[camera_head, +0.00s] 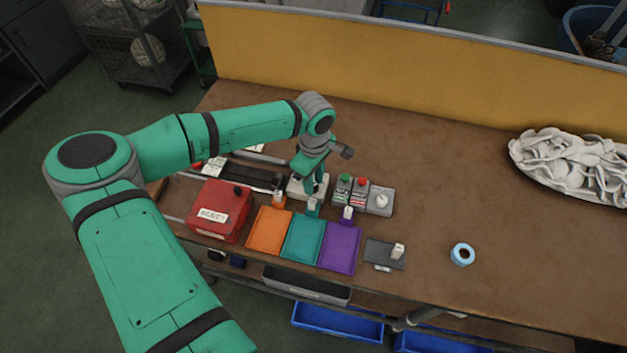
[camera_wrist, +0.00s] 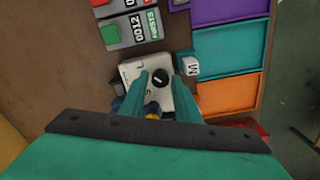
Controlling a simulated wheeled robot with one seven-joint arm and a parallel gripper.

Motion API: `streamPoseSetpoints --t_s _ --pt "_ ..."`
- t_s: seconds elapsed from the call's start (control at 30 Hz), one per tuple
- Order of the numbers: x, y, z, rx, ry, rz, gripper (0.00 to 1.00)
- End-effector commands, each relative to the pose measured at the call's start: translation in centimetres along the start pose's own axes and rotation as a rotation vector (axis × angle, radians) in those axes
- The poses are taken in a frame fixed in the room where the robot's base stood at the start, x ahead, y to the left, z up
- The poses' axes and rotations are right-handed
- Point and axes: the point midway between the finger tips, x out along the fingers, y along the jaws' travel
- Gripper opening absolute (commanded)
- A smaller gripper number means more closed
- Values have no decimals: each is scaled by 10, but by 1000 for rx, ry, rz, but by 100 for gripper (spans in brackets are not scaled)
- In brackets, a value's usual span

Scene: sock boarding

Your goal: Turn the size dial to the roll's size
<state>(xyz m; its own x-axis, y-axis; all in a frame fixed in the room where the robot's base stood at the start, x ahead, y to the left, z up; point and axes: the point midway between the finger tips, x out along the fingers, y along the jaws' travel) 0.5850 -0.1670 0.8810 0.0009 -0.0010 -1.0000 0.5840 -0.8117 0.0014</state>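The size dial is a small black knob (camera_wrist: 160,79) on a white box (camera_wrist: 133,70), which also shows in the head view (camera_head: 296,187). Letters are printed around the knob, but I cannot read its setting surely. My gripper (camera_wrist: 162,75) points down over it, one green finger on either side of the knob, with gaps visible. Whether they touch the knob is unclear. In the head view my gripper (camera_head: 314,196) partly hides the box. A light blue ring-shaped roll (camera_head: 462,254) lies on the table at right; no size is readable on it.
Orange (camera_head: 269,231), teal (camera_head: 303,240) and purple (camera_head: 339,248) trays lie in front of the box. A white block marked M (camera_wrist: 190,66) stands by the teal one. A red reject box (camera_head: 219,211) is left, counters (camera_head: 361,192) right. White cloth (camera_head: 570,165) lies far right.

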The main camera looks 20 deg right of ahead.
Motion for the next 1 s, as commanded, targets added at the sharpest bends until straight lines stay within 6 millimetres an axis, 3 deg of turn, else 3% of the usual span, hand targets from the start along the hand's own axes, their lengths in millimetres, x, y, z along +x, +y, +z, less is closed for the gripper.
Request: streamPoseSetpoints --t_s 0.23,0.7,1.0 --pt "-16 0 -1 -1 2 0 29" --pt "-96 0 -1 -1 2 1 29" --pt "-108 0 0 0 0 0 29"
